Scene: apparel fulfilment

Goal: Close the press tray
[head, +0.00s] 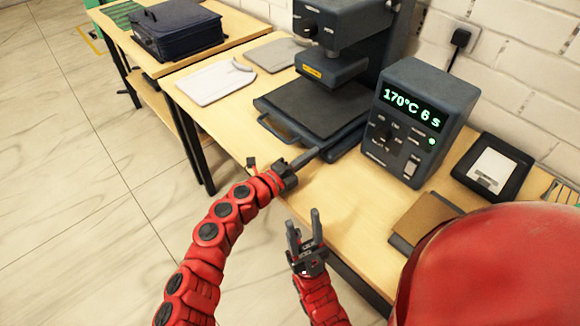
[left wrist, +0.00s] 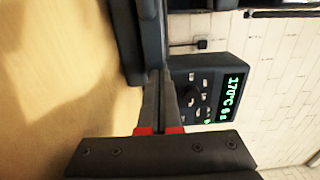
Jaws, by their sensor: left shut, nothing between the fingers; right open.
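The heat press (head: 335,40) stands against the brick wall, its upper head raised over the press tray. The press tray (head: 312,105) is a dark flat plate pulled out toward the table's front, with nothing lying on it. A bar handle (head: 277,130) shows at its front left corner. My left gripper (head: 316,150) is shut and empty, its fingertips close to the tray's front edge; I cannot tell whether they touch it. In the left wrist view the shut fingers (left wrist: 158,90) point toward dark press parts. My right gripper (head: 303,222) is open and empty in front of the table edge.
A control box (head: 418,120) reading 170°C 6 s stands right of the tray. A pale folded garment (head: 214,83) and a grey pad (head: 275,54) lie left. A black scale (head: 490,168) and brown pad (head: 425,220) lie right. A dark blue bag (head: 177,28) sits farther back.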

